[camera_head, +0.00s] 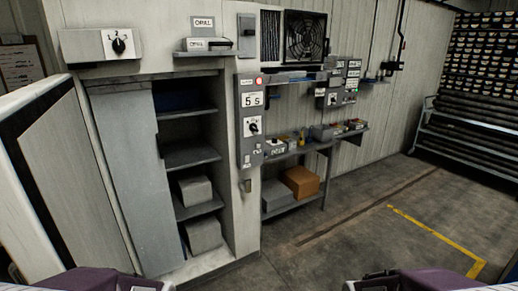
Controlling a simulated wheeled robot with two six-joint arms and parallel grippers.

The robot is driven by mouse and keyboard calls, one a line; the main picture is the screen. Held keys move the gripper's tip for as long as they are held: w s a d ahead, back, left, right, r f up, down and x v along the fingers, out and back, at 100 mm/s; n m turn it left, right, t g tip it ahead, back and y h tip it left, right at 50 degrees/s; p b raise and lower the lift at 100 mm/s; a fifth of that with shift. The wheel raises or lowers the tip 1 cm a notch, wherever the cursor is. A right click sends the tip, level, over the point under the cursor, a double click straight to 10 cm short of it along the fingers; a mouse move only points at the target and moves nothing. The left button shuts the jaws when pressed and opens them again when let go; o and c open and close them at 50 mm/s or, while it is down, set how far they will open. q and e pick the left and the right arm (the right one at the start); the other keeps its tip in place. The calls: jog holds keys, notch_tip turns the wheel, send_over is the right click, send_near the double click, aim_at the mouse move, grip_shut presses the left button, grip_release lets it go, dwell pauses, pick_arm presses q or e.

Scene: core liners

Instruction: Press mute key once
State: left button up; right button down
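A tall grey control panel (250,120) is on the wall edge right of the open cabinet. It has a lit red lamp (258,81), a white "5 S" plate (251,100) and a black knob (253,127). A second grey panel (341,84) with several small labelled plates and a dial hangs further back. I cannot tell which part is the mute key; the lettering is too small. Purple parts of my arms show at the bottom edge, left and right, well apart from both panels. My gripper fingertips are not clearly visible.
An open cabinet (150,180) with boxes on shelves is at left. A selector box (101,45) is above it. A bench (325,143) with small devices stands along the wall, with a cardboard box (300,182) below. Core racks (484,120) are at right. The central floor is clear.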

pick_arm(q)
jog(key=shift+s+d+r, duration=0.1)
jog(key=shift+s+d, duration=0.05)
jog(key=shift+s, duration=0.1)
grip_shut()
jog(key=shift+w+a, duration=0.2)
jog(key=shift+w, duration=0.05)
jog(key=shift+s+d, duration=0.1)
dwell(0.9)
